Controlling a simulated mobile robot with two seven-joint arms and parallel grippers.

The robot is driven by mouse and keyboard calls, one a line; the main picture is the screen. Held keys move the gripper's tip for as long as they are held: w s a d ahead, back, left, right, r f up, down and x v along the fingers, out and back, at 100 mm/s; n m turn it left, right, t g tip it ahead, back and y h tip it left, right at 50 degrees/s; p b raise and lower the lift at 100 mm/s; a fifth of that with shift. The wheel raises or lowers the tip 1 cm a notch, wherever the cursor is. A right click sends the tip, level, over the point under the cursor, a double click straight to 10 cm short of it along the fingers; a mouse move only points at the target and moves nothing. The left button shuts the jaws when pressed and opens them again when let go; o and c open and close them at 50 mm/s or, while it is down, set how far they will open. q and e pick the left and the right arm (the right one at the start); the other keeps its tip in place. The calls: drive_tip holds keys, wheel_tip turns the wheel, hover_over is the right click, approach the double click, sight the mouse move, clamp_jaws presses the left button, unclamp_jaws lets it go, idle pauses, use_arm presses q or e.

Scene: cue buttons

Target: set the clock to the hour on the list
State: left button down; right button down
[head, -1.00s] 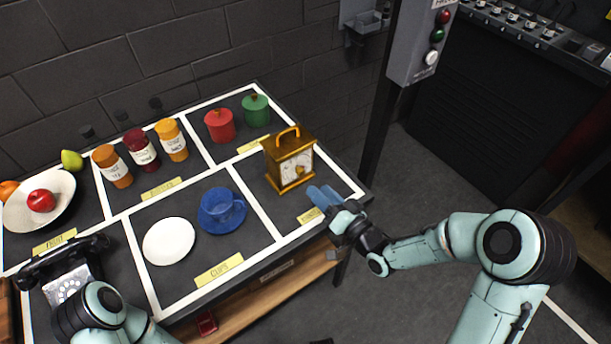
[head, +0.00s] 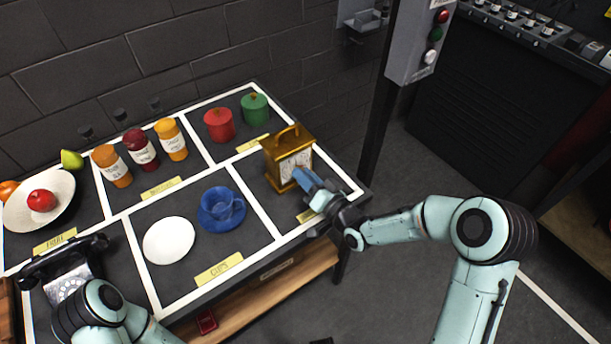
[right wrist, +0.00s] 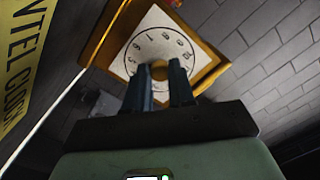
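The brass mantel clock (head: 287,153) stands upright on the right part of the table, with a handle on top and a white numbered dial. My right gripper (head: 301,174) is at the front of the clock and covers part of the dial. In the right wrist view the dial (right wrist: 137,52) is ahead, with a round brass knob (right wrist: 158,72) at its middle. The two fingers (right wrist: 160,76) are apart, one on each side of the knob; contact is not clear. The clock's hands cannot be made out. My left gripper is out of view. No hour list is readable.
A blue cup on a saucer (head: 222,210) and a white plate (head: 168,240) lie left of the clock. Red (head: 219,125) and green (head: 255,109) canisters stand behind it. A black telephone (head: 64,270) is at the left. A post with a button box (head: 419,45) rises beyond the table's right edge.

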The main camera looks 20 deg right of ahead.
drive_tip(key=shift+m, duration=0.3)
drive_tip(key=shift+m+b, duration=0.35)
drive_tip(key=shift+m, duration=0.55)
drive_tip(key=m, duration=0.2)
drive_tip(key=shift+m, duration=0.4)
drive_tip(key=m, duration=0.5)
drive_tip(key=shift+m+t, duration=0.3)
drive_tip(key=m+p, duration=0.1)
drive_tip(key=m, duration=0.5)
drive_tip(key=shift+m+h+p, duration=0.3)
drive_tip(key=shift+m+p, duration=0.1)
drive_tip(key=m+p, duration=0.1)
drive_tip(key=m, duration=0.2)
drive_tip(key=shift+m, duration=0.3)
drive_tip(key=shift+m+h+p, duration=0.3)
drive_tip(key=shift+m+p, duration=0.15)
drive_tip(key=shift+m, duration=1.25)
